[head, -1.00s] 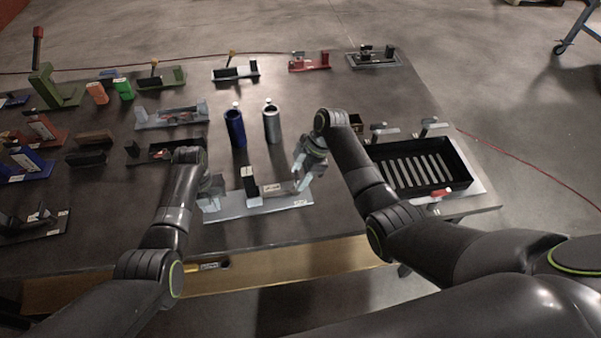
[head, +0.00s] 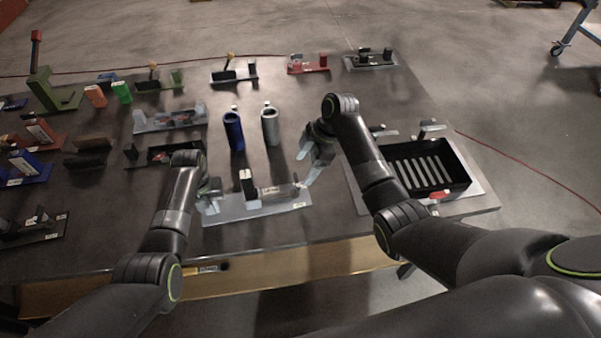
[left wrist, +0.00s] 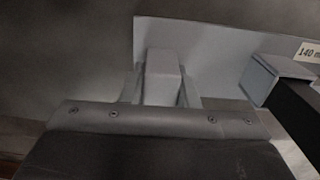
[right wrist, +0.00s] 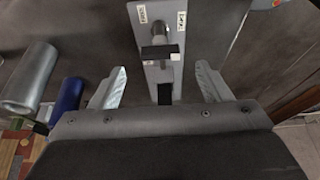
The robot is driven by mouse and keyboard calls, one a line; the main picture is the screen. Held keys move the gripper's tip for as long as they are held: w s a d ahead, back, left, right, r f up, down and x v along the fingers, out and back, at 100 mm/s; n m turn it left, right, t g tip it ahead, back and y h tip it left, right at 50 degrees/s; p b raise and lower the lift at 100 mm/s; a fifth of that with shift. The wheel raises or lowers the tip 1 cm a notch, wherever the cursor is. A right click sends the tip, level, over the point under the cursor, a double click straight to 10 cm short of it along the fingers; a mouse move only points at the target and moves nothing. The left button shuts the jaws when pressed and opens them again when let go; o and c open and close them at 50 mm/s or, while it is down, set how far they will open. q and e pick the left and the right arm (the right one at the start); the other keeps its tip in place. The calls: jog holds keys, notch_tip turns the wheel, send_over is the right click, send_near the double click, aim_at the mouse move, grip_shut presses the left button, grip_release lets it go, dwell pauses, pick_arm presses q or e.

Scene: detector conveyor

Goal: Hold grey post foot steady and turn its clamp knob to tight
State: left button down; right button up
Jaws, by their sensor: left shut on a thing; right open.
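The grey post foot (head: 262,208) is a flat light-grey plate near the table's front edge. A black upright block (head: 247,184) and a clamp with a grey cylinder stand on it. My left gripper (head: 209,194) is shut on the upright grey piece (left wrist: 162,75) at the plate's left end. My right gripper (head: 309,174) is open and empty beside the plate's right end. In the right wrist view, the clamp knob (right wrist: 159,32) has a crossbar and sits between two small labels, too blurred to read surely. The open fingers (right wrist: 160,85) straddle the plate's line, apart from the knob.
A black slotted tray (head: 463,176) stands to the right. A blue cylinder (head: 234,130) and a grey cylinder (head: 270,126) stand behind the foot. Other fixtures fill the table's left and back. Bare table lies between the foot and the tray.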

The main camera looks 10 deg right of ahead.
jog(key=v, duration=0.7)
pick_arm(q)
jog(key=c, duration=1)
grip_release()
jog(key=shift+c, duration=0.2)
